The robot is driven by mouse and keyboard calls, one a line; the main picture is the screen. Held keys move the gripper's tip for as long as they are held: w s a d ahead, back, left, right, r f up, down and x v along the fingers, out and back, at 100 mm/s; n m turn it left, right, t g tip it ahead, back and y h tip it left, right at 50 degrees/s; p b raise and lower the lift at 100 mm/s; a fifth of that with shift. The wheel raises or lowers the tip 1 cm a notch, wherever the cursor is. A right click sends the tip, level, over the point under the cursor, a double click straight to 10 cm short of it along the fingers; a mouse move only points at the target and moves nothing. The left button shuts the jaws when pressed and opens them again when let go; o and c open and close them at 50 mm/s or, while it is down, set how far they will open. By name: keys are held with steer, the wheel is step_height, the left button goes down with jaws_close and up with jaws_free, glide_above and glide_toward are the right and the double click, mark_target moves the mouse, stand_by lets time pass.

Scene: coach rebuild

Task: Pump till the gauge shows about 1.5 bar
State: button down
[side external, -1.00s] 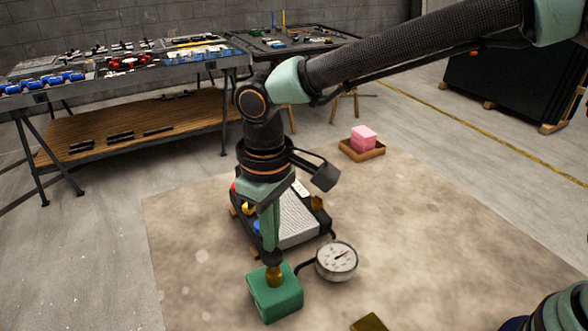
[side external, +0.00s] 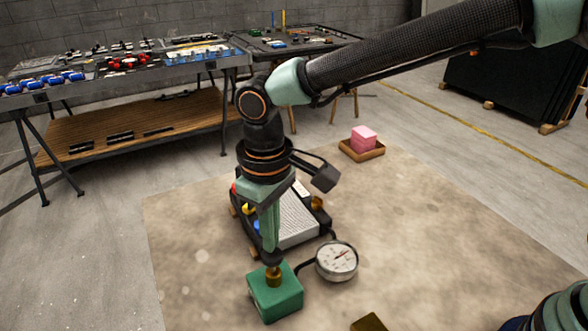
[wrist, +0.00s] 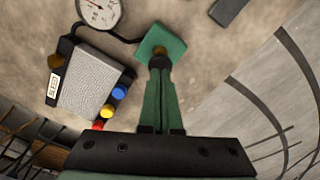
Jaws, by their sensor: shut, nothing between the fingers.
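The green pump block (side external: 275,298) stands on the mat, with a brass plunger (side external: 273,277) on its top. My gripper (side external: 271,258) is shut and empty, pointing down with its dark tip right over the plunger. Whether they touch is hard to tell. In the wrist view the closed fingers (wrist: 158,66) cover part of the plunger above the green block (wrist: 172,44). The round white gauge (side external: 337,260) lies to the right of the block, joined by a black hose. Its needle points up and right, but the scale is too small to read. The gauge (wrist: 98,10) is cut off in the wrist view.
Behind the block is a dark unit with a grey ribbed plate (side external: 297,218), coloured buttons (wrist: 119,93) and a small label. A pink block (side external: 363,138) sits in a wooden tray farther back. A brass-coloured piece (side external: 369,322) lies at the front.

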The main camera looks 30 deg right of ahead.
steer(key=shift+f, duration=2.1)
steer(key=shift+r, duration=2.15)
step_height(320, 180, up, 7)
